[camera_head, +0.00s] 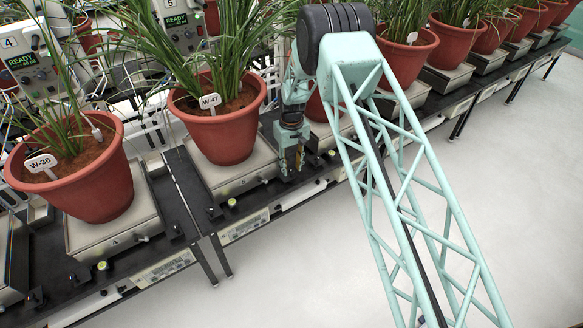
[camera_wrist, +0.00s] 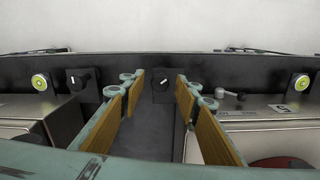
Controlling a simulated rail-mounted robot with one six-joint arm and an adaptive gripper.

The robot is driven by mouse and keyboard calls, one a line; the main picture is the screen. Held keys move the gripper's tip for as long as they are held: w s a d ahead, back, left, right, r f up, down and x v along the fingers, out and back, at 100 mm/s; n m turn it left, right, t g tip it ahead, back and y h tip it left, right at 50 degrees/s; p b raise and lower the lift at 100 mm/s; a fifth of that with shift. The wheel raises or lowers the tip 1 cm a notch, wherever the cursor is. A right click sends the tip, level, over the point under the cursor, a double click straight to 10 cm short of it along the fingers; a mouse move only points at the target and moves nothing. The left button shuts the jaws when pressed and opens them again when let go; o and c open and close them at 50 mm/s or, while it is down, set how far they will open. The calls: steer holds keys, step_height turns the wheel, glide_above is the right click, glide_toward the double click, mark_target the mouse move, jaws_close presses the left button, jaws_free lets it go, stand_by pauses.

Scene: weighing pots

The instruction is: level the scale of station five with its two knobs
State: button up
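Station five's scale (camera_head: 208,178) carries the potted plant tagged W-47 (camera_head: 222,135). Its left knob (camera_head: 215,212) is black and sits by the front edge, beside a small yellow-green bubble level (camera_head: 232,202). My gripper (camera_head: 291,160) points down at the scale's front right corner. In the wrist view its two tan-padded fingers are open. A black knob with a white mark (camera_wrist: 162,82) shows between and beyond the fingertips, apart from both; it appears to be station five's right knob. The level (camera_wrist: 300,82) also shows there, but its bubble is too small to read.
The neighbouring scale's black knob (camera_wrist: 78,78) and bubble level (camera_wrist: 40,82) lie left in the wrist view. Station four's scale (camera_head: 112,230) with pot W-36 (camera_head: 88,180) stands at left. More pots line the bench to the right. The floor in front (camera_head: 290,270) is clear.

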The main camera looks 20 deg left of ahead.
mark_target(292, 169)
steer(key=shift+r, duration=0.1)
step_height(292, 169, up, 12)
stand_by(0.8)
stand_by(0.5)
